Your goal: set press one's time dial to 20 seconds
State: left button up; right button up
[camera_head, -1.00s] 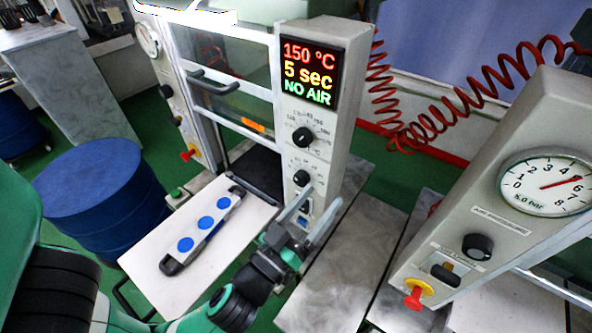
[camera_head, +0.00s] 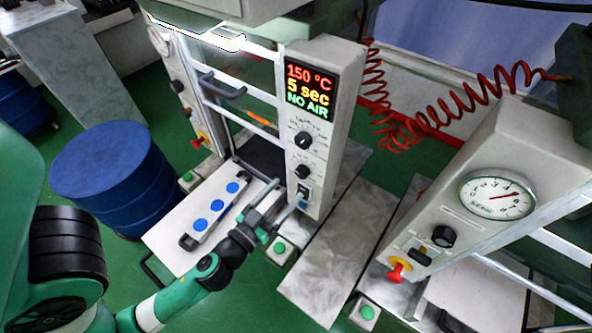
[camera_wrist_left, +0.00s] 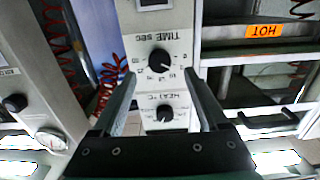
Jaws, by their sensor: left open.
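Press one's panel display (camera_head: 310,92) reads 150 °C, 5 sec and NO AIR. The black time dial (camera_head: 303,171) is the lower knob on the panel, below the heat dial (camera_head: 303,140). In the left wrist view the panel is upside down: the time dial (camera_wrist_left: 160,60), by the "TIME sec" label, lies above the heat dial (camera_wrist_left: 165,113). My left gripper (camera_head: 288,190) is open and empty, just in front of and below the time dial. In the left wrist view its fingers (camera_wrist_left: 160,78) flank the dials, apart from them. My right gripper is not seen.
A second press with a gauge (camera_head: 497,197) and red knob (camera_head: 398,270) stands at right. A blue drum (camera_head: 110,180) stands at left.

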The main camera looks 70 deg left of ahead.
aim_at(300, 175)
pick_arm(q)
jog(key=p+x, duration=0.1)
jog(key=x, duration=0.4)
jog(key=shift+r+p, duration=0.15)
jog(key=shift+p, duration=0.25)
jog(key=shift+w+a, duration=0.2)
jog(key=shift+w, duration=0.1)
grip_shut()
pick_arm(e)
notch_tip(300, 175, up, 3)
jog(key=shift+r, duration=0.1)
